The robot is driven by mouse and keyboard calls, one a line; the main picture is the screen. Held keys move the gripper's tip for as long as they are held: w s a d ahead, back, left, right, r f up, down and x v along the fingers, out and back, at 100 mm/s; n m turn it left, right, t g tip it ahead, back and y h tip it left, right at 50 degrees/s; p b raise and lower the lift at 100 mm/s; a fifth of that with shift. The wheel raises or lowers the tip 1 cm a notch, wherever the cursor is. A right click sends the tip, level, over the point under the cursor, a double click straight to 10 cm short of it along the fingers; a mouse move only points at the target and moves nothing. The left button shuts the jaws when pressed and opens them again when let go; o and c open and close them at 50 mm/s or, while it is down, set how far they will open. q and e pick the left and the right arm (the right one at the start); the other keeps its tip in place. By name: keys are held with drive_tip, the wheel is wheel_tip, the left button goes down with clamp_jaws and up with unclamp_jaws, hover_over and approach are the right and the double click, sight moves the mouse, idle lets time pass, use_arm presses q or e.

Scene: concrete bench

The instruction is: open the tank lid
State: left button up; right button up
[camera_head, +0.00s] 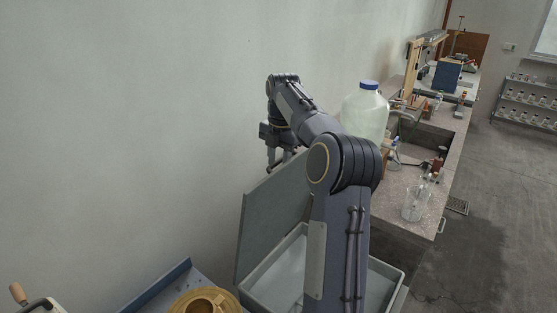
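The tank (385,273) is a light grey open-topped box at the bottom centre. Its lid (268,224) is a flat grey panel that stands up steeply along the tank's left side, so the tank's mouth is uncovered. My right arm crosses in front of the tank and hides part of it and the lid's right end. My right gripper (280,164) points down at the lid's upper edge, with a small gap between its fingers. I cannot tell whether it touches the lid. My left gripper is out of view.
A large pale bottle with a blue cap (365,110) stands on the bench (431,212) behind my arm. A glass beaker (414,204) is near the bench's front edge. A round yellow-brown object (207,301) is at the bottom left. A bare wall (130,130) fills the left.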

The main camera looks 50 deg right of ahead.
drive_tip(key=shift+s+r+p, duration=0.15)
drive_tip(key=shift+r, duration=1.8)
drive_tip(key=shift+s+r+p, duration=0.1)
drive_tip(key=shift+r+p, duration=0.05)
drive_tip(key=shift+r, duration=1.75)
